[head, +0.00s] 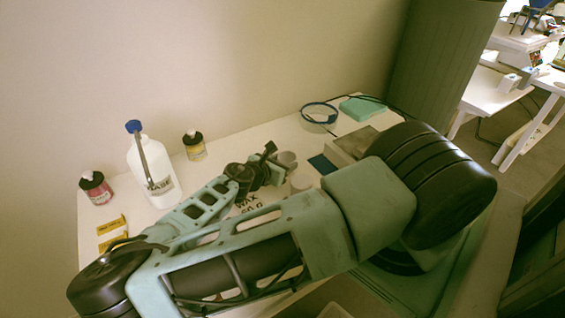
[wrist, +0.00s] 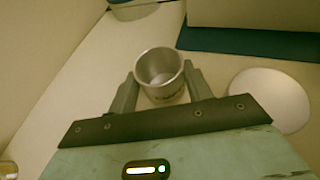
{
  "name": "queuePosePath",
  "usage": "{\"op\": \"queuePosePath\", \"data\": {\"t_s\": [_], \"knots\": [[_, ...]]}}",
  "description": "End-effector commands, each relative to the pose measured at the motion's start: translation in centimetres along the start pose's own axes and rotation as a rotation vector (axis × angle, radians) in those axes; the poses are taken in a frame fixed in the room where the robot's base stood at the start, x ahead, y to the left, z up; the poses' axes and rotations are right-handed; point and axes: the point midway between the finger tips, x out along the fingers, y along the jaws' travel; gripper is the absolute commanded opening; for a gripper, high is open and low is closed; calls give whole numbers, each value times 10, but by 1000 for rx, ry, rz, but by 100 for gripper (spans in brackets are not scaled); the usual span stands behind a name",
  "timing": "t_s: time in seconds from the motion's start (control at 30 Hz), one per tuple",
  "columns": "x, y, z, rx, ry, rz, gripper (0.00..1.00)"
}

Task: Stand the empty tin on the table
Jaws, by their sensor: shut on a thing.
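In the wrist view a small grey metal tin (wrist: 160,78) is between the two fingers of my gripper (wrist: 160,88), which is shut on it. Its open mouth faces the camera and the inside looks empty. There is dark lettering on its side, too small to read. In the head view my gripper (head: 268,160) is low over the white table (head: 240,142), beside a grey tin-like thing (head: 287,158). My arm hides part of that area. I cannot tell whether the held tin touches the table.
A pale round thing (wrist: 270,98) is close right of the gripper in the wrist view. A box (head: 354,145) and dark blue mat (head: 321,164) are near. A white bottle (head: 152,178) and two jars (head: 96,189) (head: 194,147) stand left.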

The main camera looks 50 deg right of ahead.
Motion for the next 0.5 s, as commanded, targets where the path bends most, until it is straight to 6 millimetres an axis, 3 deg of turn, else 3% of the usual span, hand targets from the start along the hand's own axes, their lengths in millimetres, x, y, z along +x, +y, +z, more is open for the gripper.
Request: {"op": "queuePosePath", "data": {"t_s": [0.07, 0.1, 0.17, 0.5], "knots": [[1, 0, -2, 1, 0, 0, 28], [1, 0, -2, 1, 0, 0, 55], [1, 0, -2, 1, 0, 0, 71], [-1, 0, 2, 1, 0, 0, 71]]}}
